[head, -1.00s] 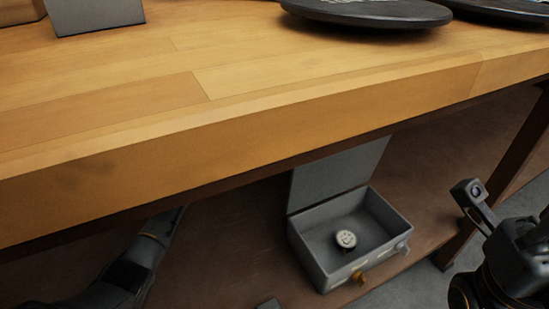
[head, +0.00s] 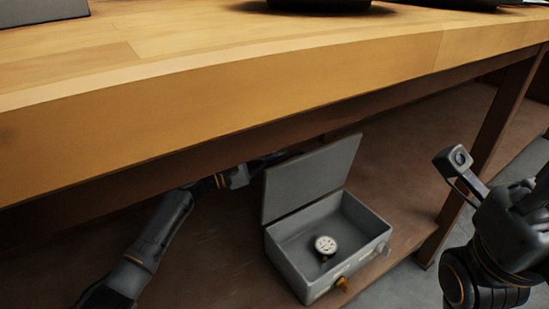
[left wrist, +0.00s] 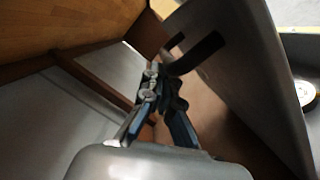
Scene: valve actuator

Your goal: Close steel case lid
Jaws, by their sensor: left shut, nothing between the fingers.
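The grey steel case (head: 290,268) stands open on the lower shelf, under the table. Its lid (head: 312,180) is up, leaning back from the hinge side. A round white-faced gauge (head: 325,245) lies inside the case. My left arm reaches in under the table, and my left gripper (head: 268,158) is behind the lid, partly hidden by it. In the left wrist view my left gripper (left wrist: 158,75) is shut and empty, close beside the lid (left wrist: 245,70). I cannot tell whether they touch. My right arm is at the right, its fingers not clear.
The thick wooden tabletop (head: 250,90) overhangs the shelf (head: 225,255) and limits room above the case. A table leg (head: 490,150) stands right of the case. Brass and grey latches (head: 342,284) stick out at the case front. Dark round objects sit on the tabletop.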

